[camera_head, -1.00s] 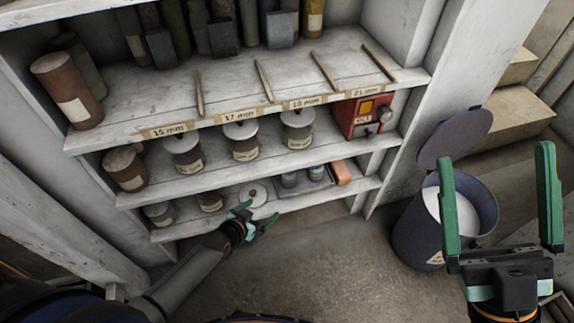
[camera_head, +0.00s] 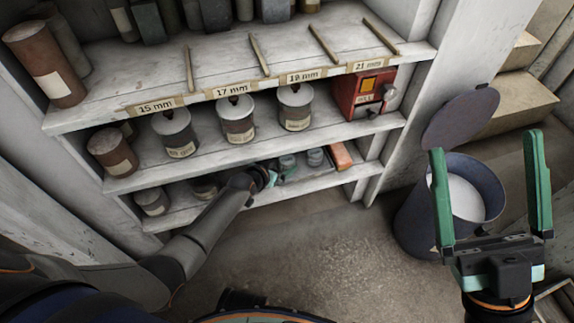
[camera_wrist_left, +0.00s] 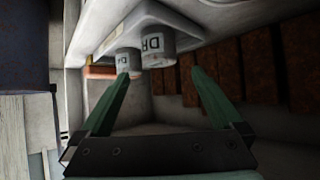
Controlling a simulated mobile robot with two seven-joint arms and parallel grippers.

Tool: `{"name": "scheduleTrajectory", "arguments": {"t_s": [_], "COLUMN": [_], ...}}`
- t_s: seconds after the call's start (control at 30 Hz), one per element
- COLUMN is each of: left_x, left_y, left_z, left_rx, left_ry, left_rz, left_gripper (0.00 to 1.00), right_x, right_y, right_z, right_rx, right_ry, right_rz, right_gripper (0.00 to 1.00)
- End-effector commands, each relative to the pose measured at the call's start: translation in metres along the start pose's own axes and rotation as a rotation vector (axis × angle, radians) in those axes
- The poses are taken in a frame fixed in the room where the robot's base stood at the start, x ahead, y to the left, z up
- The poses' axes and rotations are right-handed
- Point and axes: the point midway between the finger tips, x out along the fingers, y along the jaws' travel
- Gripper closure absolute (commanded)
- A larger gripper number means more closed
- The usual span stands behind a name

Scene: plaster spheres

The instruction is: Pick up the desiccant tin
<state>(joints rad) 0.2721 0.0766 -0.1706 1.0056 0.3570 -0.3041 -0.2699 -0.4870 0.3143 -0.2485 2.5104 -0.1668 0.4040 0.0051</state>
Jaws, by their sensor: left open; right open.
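Two small grey tins stand side by side on the bottom shelf, one (camera_head: 288,163) by my left gripper and one (camera_head: 315,157) to its right. In the left wrist view, two pale tins (camera_wrist_left: 157,46) (camera_wrist_left: 128,61) carry dark lettering that seems to start "DR"; the rest is cut off, so I cannot tell which is the desiccant tin. My left gripper (camera_head: 277,176) is open at the front of the bottom shelf. In the wrist view its fingers (camera_wrist_left: 160,74) point toward the tins, with nothing gripped. My right gripper (camera_head: 484,142) is open and empty, before the blue bin.
An orange-brown block (camera_head: 341,155) lies right of the tins. The middle shelf (camera_head: 211,158) hangs close above, with several lidded tins and a red box (camera_head: 362,94). A blue bin (camera_head: 410,221) with a raised lid stands right, on the floor.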

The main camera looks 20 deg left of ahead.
Motion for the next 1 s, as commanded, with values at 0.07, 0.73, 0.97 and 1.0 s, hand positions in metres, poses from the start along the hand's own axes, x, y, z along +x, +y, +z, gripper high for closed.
{"name": "scheduleTrajectory", "arguments": {"t_s": [0.07,0.73,0.97,1.0], "left_x": [0.014,0.043,0.043,0.043], "left_y": [0.0,0.0,0.0,0.0], "left_z": [0.004,0.0,0.001,0.001], "left_rx": [-0.001,0.0,0.0,0.0], "left_ry": [0.002,0.001,0.001,0.001], "left_rz": [0.0,0.001,0.0,0.0], "left_gripper": [0.0,0.1,0.36,0.41], "right_x": [-0.01,-0.024,-0.024,-0.024], "right_y": [-0.005,-0.016,-0.016,-0.016], "right_z": [0.01,0.029,0.028,0.028], "right_rx": [-0.005,-0.026,-0.024,-0.024], "right_ry": [-0.004,-0.025,-0.023,-0.023], "right_rz": [-0.004,-0.014,-0.013,-0.013], "right_gripper": [0.0,0.0,0.0,0.0]}}
